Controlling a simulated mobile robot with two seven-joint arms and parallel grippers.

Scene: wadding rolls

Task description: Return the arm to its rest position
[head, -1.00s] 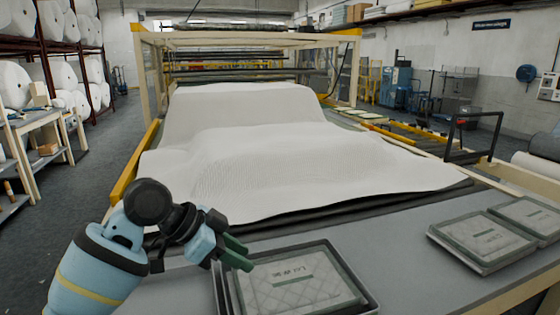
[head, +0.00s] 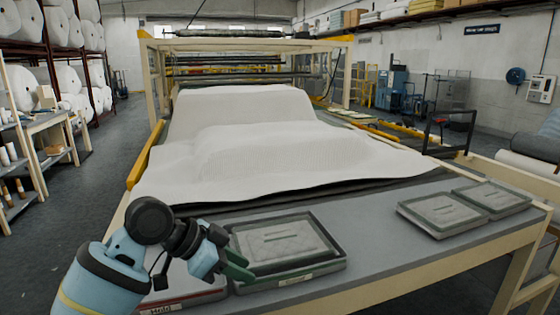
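My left arm comes in from the lower left. Its gripper (head: 241,266) has two green fingers that look slightly apart, with nothing seen between them. It is over the left edge of a dark tray (head: 331,274) on the grey table (head: 380,254). The tray holds a grey quilted pad (head: 280,243). Whether the fingers touch the tray I cannot tell. My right gripper is not in view.
White wadding (head: 265,160) lies across the machine bed behind the table. Two more trays with pads (head: 440,211) (head: 492,196) sit at the table's right. A red-edged labelled tray (head: 180,302) is partly hidden by my arm.

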